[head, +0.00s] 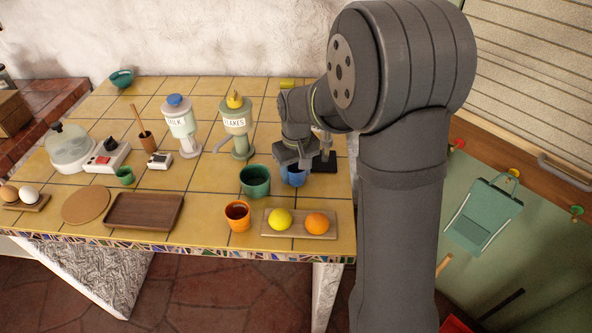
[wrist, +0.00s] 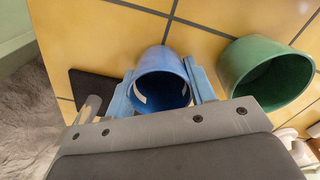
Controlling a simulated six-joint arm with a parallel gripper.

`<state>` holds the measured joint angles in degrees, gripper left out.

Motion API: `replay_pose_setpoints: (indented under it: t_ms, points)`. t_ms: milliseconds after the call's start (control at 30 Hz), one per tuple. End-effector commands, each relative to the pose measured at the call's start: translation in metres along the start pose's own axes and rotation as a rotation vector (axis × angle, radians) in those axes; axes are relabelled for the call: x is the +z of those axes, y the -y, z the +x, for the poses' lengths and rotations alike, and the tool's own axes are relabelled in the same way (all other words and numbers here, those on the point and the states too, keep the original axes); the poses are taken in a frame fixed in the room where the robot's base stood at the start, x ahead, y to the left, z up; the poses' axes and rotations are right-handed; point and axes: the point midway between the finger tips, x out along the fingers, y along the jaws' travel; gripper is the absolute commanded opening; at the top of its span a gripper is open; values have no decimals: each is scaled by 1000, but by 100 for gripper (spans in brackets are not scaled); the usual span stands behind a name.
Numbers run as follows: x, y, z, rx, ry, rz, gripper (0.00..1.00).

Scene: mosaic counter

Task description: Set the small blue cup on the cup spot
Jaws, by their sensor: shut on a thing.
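The small blue cup (head: 293,178) is at the right part of the yellow tiled counter, under my gripper (head: 294,158). In the wrist view the blue cup (wrist: 163,62) sits between the two fingers of my gripper (wrist: 163,88), which are shut on it from both sides. Its open mouth faces the wrist camera. I cannot tell whether its base touches the tiles. A round tan disc (head: 86,205) lies flat and bare at the front left; no mark tells me for certain that it is the cup spot.
A larger green cup (head: 254,181) stands close left of the blue cup. An orange cup (head: 237,215) and a board (head: 300,234) with a lemon and an orange are in front. A brown tray (head: 144,211) lies beside the disc. Milk (head: 182,126) and flakes (head: 236,125) dispensers stand behind.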

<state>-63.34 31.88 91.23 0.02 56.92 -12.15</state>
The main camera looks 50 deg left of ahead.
Motion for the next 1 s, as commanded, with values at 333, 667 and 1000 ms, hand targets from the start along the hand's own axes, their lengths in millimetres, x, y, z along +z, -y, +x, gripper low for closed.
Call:
replay_pose_setpoints:
  t_ms: [333, 667, 1000]
  points:
    - [0, 0, 3, 0, 0, 0, 25]
    - [0, 0, 4, 0, 0, 0, 25]
    - [0, 0, 4, 0, 0, 0, 75]
